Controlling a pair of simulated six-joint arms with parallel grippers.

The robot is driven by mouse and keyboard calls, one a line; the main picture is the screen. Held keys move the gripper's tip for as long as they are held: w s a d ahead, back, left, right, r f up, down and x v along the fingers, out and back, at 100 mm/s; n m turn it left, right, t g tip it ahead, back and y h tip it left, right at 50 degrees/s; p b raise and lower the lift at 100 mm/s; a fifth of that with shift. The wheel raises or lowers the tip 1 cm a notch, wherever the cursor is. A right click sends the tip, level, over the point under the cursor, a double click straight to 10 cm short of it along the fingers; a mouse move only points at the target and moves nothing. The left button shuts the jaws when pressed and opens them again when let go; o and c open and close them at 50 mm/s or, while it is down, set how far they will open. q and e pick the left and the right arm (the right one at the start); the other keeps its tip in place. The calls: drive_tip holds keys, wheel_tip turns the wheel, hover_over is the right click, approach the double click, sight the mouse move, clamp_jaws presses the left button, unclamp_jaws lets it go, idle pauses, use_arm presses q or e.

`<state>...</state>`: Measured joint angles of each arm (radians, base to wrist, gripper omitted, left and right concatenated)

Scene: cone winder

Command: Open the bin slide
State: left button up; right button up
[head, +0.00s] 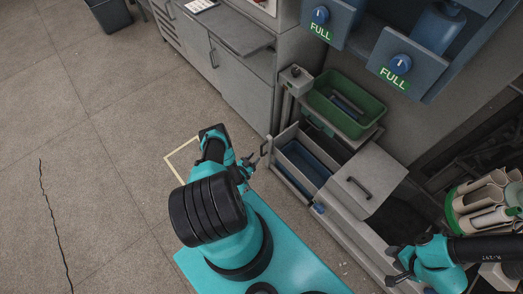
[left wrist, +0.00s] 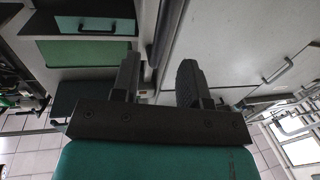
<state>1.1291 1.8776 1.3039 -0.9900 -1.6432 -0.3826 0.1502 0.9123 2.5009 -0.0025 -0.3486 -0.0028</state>
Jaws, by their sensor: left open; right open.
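The bin slide (head: 279,158) looks like a grey drawer beside the cabinet in the head view. It is pulled out at least partly, with a blue bin (head: 307,162) showing inside. Its dark handle (head: 264,147) is at the front end. My left gripper (head: 249,168) is open, just left of and below that handle. In the left wrist view its two dark fingers (left wrist: 158,80) stand apart, with a dark bar (left wrist: 168,32) beyond and between them; I cannot tell whether they touch it. My right gripper (head: 394,266) is open and empty at the lower right.
A green bin (head: 345,104) sits above the slide. A grey lidded box (head: 369,178) with a dark handle is to its right. A rack of pale tubes (head: 484,205) stands near my right arm. Cabinets line the back. The floor at left is clear.

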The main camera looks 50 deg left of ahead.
use_arm(q)
drive_tip(key=w, duration=0.4)
drive_tip(key=w+a, duration=0.1)
drive_tip(key=w, duration=0.1)
drive_tip(key=shift+w, duration=0.4)
drive_tip(key=shift+c, duration=0.2)
clamp_jaws()
